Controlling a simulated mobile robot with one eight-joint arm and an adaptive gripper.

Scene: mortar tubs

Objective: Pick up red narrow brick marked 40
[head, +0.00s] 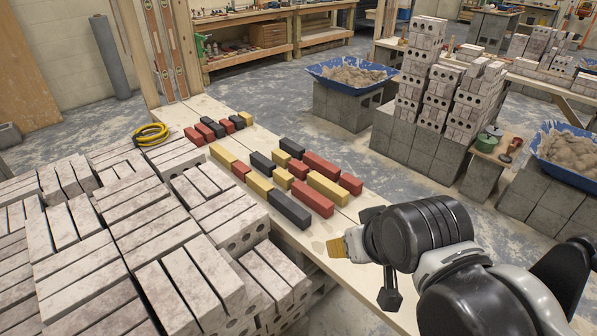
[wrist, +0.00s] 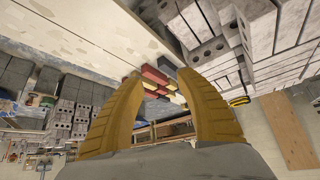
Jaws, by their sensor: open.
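Several red bricks lie among yellow and dark ones on the pale plank (head: 355,215). They include a long red brick (head: 312,198) at the near end, another long red brick (head: 320,164), and smaller red bricks (head: 350,183) and (head: 241,170). More small red bricks (head: 194,136) lie in a far row. No number is legible, so I cannot tell which is marked 40. My gripper (head: 337,247), with yellow fingers, is right of the near bricks. In the wrist view my gripper (wrist: 159,78) is open and empty, with red bricks (wrist: 154,75) beyond the fingertips.
Pale perforated bricks (head: 140,235) are stacked left of the plank. A yellow coil (head: 151,134) lies at its far left. Blue tubs of mortar (head: 352,75) and tall brick stacks (head: 435,85) stand to the right. The plank's near end is bare.

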